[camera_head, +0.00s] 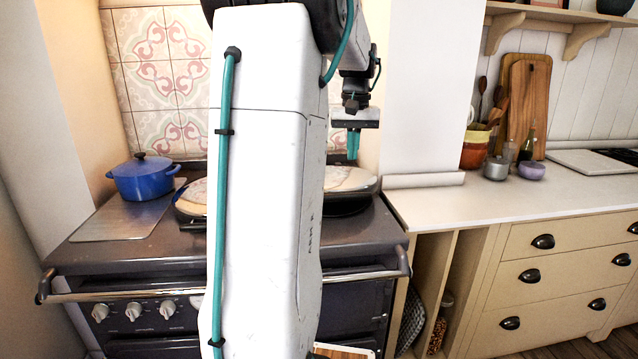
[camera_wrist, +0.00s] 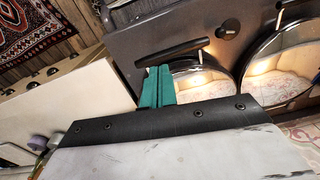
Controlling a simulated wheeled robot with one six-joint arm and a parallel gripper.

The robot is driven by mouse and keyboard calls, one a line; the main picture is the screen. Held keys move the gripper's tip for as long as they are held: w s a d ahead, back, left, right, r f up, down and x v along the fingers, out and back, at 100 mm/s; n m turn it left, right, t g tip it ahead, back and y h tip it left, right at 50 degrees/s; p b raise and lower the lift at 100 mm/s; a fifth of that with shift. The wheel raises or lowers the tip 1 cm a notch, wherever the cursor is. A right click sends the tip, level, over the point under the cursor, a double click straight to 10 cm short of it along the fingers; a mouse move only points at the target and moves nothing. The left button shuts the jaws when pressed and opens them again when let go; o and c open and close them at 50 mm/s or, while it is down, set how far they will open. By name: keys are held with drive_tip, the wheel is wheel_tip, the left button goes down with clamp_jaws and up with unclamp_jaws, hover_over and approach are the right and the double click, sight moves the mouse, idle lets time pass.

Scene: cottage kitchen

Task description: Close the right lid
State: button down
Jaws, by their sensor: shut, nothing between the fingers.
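The right lid (camera_head: 350,179) is a round, shiny disc on the right of the dark range cooker. It looks low and nearly flat over a dark round plate; I cannot tell whether a gap is left under it. My arm hides its left part. In the wrist view the right lid (camera_wrist: 200,82) is the left-hand disc, with a black bar handle (camera_wrist: 172,50) at its edge. My gripper (camera_head: 353,146) points down above the lid, its teal fingers together and empty. The fingers (camera_wrist: 157,85) overlap the lid's edge in the wrist view; contact is unclear.
The left lid (camera_head: 190,198) lies beside it, partly behind my arm. A blue pot (camera_head: 143,180) stands on the left of the cooker. A front rail (camera_head: 130,291) runs along the cooker. A white counter (camera_head: 480,205) with pots and boards adjoins on the right.

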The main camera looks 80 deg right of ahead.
wheel_tip(320, 180, up, 3)
drive_tip(key=d, duration=0.3)
drive_tip(key=shift+n+h, duration=0.3)
drive_tip(key=shift+n, duration=0.4)
drive_tip(key=f, duration=1.4)
drive_tip(key=shift+s+d, duration=0.1)
drive_tip(key=shift+s, duration=0.2)
